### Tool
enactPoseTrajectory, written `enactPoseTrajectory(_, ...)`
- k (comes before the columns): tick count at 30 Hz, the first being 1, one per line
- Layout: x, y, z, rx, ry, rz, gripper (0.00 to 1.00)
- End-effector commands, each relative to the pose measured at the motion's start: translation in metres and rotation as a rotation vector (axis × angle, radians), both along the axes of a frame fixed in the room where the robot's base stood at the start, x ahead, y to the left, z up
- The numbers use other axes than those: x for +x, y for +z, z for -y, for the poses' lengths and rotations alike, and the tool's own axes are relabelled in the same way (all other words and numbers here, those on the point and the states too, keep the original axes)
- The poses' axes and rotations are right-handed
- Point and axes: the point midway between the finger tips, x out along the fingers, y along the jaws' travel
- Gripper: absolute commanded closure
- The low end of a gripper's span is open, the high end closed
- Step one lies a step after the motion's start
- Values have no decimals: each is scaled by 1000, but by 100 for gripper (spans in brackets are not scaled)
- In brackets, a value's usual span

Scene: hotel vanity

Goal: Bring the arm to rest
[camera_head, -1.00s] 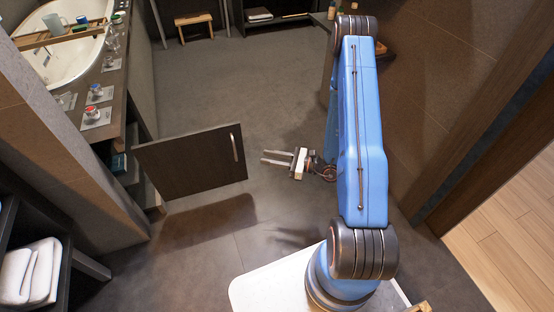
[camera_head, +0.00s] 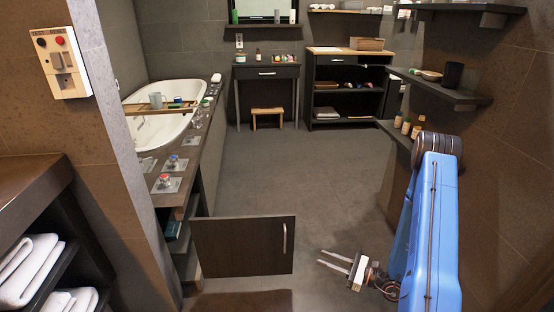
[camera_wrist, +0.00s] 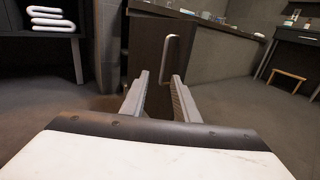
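My blue arm stands at the right of the head view, bent with its elbow up. My gripper (camera_head: 338,263) points left, above the floor and to the right of the open cabinet door. Its two fingers are apart with nothing between them. In the wrist view my gripper (camera_wrist: 160,95) is also open and empty, facing the dark door (camera_wrist: 150,50) and its upright handle. The door (camera_head: 243,246) stands swung out from the cabinet under the bathtub ledge. A gap shows between the fingertips and the door in the head view.
The bathtub (camera_head: 160,128) and its ledge (camera_head: 190,160) with bottles and knobs run along the left. Shelves (camera_head: 440,92) hang on the right wall. A vanity table (camera_head: 266,75) and a small stool (camera_head: 268,112) stand at the back. The middle floor (camera_head: 290,175) is clear.

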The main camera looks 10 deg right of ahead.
Motion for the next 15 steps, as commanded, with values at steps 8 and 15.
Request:
enactPoseTrajectory(8, -6, 49, -22, -54, 148, 77, 72)
enactPoseTrajectory(15, -27, 103, -50, -142, 342, 168, 72)
